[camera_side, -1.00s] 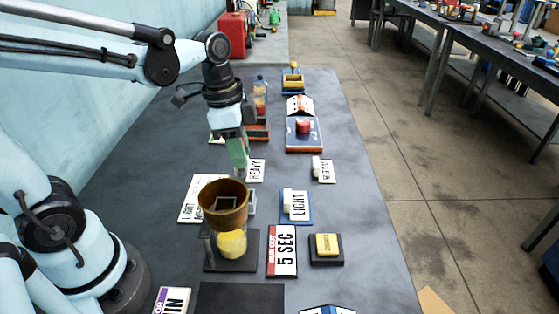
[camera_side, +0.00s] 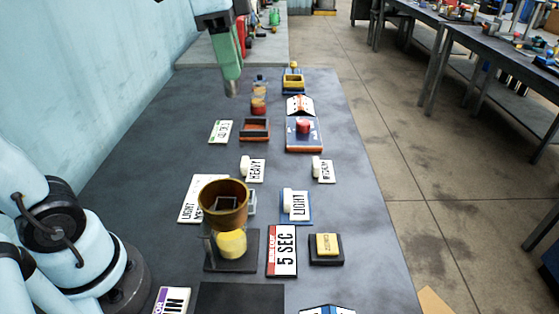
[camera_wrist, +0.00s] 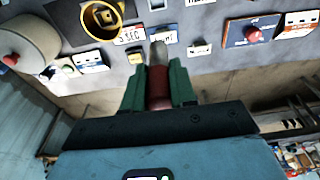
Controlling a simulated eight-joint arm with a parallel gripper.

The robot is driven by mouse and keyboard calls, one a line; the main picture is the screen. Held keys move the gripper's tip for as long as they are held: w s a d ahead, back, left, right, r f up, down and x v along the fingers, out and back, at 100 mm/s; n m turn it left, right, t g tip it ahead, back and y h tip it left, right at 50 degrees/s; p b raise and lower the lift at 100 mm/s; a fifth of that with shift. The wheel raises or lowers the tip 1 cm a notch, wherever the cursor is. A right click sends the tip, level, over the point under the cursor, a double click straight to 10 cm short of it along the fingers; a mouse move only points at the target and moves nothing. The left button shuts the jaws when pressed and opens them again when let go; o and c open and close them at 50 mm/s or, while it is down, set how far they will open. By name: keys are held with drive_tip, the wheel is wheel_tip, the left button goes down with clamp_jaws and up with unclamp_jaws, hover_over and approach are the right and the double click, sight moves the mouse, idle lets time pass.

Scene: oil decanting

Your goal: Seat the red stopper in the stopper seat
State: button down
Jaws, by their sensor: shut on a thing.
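My gripper (camera_side: 231,68) is raised at the top of the side view, over the far left of the table. In the wrist view its green fingers (camera_wrist: 159,90) are shut on a red piece with a grey rounded tip, which looks like the red stopper (camera_wrist: 159,98). The grey tip points away from the wrist, and the fingers cover the red piece's sides. In the side view only the grey end shows below the fingers, clear of the table. I cannot tell which fixture is the stopper seat.
An orange-edged tray (camera_side: 255,137) and a bottle with red-orange contents (camera_side: 258,104) stand at the back. A red button (camera_side: 303,127) sits on a blue base. A brown funnel (camera_side: 223,215) stands nearer, above a yellow object (camera_side: 231,244). White-knobbed label cards (camera_side: 256,171) lie between.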

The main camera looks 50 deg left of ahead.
drive_tip(key=s+d, duration=1.5)
drive_tip(key=s, duration=0.3)
drive_tip(key=shift+w+a+f, duration=1.3)
drive_tip(key=shift+w+f, duration=0.25)
drive_tip(key=shift+f, duration=1.15)
drive_tip(key=shift+w+a+f, duration=1.25)
drive_tip(key=shift+w+f, duration=0.3)
drive_tip(key=shift+f, duration=1.2)
drive_tip(key=shift+w+a+f, duration=1.3)
drive_tip(key=shift+w+f, duration=0.25)
drive_tip(key=shift+f, duration=1.15)
drive_tip(key=c, duration=1.2)
unclamp_jaws()
drive_tip(key=shift+f, duration=0.15)
